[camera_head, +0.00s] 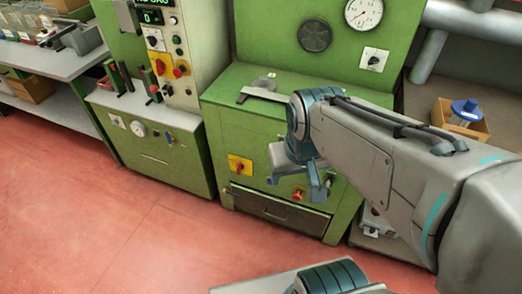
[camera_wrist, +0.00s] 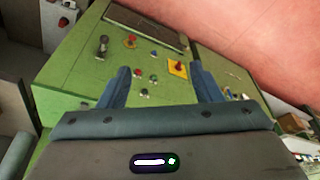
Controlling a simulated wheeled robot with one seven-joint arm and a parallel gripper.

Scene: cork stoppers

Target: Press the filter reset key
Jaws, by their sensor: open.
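The green cabinet front (camera_head: 225,140) carries several controls. I cannot read labels, so I cannot tell which is the filter reset key. My gripper (camera_wrist: 159,70) is open and empty, facing this panel. The small buttons appear between its fingers. In the head view my gripper (camera_head: 295,184) partly hides the panel.
A dark drawer (camera_head: 275,210) lies below the controls. A metal tool (camera_head: 262,92) rests on the cabinet top. Another green machine (camera_head: 150,150) stands left. A box with a blue-topped reel (camera_head: 463,112) sits on a shelf at right. The red floor (camera_head: 120,230) in front is clear.

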